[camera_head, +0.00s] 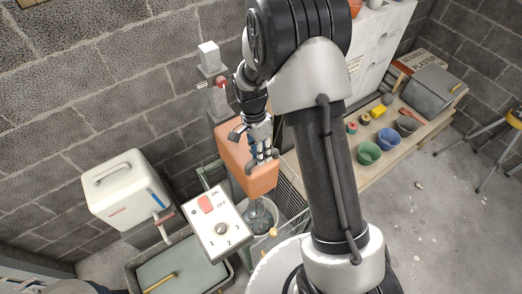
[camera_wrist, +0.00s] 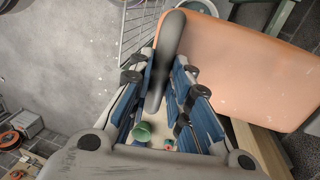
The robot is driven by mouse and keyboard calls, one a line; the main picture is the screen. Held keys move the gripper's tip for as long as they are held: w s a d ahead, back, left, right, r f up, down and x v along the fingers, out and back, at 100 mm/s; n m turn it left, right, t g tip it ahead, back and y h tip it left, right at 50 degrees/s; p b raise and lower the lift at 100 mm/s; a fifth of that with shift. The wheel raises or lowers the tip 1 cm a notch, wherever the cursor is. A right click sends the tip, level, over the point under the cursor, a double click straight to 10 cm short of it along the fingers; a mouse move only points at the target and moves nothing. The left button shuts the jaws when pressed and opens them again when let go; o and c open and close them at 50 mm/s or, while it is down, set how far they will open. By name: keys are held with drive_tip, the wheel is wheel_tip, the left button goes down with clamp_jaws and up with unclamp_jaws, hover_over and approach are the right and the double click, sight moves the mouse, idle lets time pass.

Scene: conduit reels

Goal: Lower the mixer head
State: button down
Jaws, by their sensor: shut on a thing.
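The mixer head is an orange block (camera_head: 240,160) in the middle of the head view, above a grey bucket (camera_head: 264,222). It fills the upper right of the wrist view (camera_wrist: 245,65). My gripper (camera_head: 263,155) is at the head's right side. In the wrist view my gripper (camera_wrist: 165,85) has its blue-padded fingers on both sides of a dark grey handle (camera_wrist: 170,45), which lies against the head's edge. The gripper is shut on this handle. The handle's lower end is partly hidden between the fingers. I cannot tell the head's exact tilt.
A switch box (camera_head: 217,228) with a red ON/OFF switch stands in front of the mixer. A white cooler-like box (camera_head: 128,190) is at left. A bench (camera_head: 345,190) with several pots (camera_head: 388,138) runs along the right. A brick wall is close behind; floor is open at right.

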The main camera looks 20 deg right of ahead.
wheel_tip(320, 180, down, 22)
drive_tip(key=b, duration=1.4)
drive_tip(key=shift+r, duration=0.2)
drive_tip(key=shift+s+f+b, duration=0.1)
drive_tip(key=shift+f+b, duration=0.05)
drive_tip(key=shift+b, duration=0.15)
drive_tip(key=c, duration=1.8)
unclamp_jaws()
drive_tip(key=shift+f, duration=0.1)
drive_tip(key=o, duration=0.3)
drive_tip(key=shift+r, duration=0.2)
drive_tip(key=r, duration=0.4)
drive_tip(key=w+r, duration=0.1)
drive_tip(key=r, duration=0.2)
drive_tip(key=w+r, duration=0.1)
drive_tip(key=r, duration=0.3)
drive_tip(key=shift+w+a+r, duration=0.2)
drive_tip(key=shift+a+r, duration=0.15)
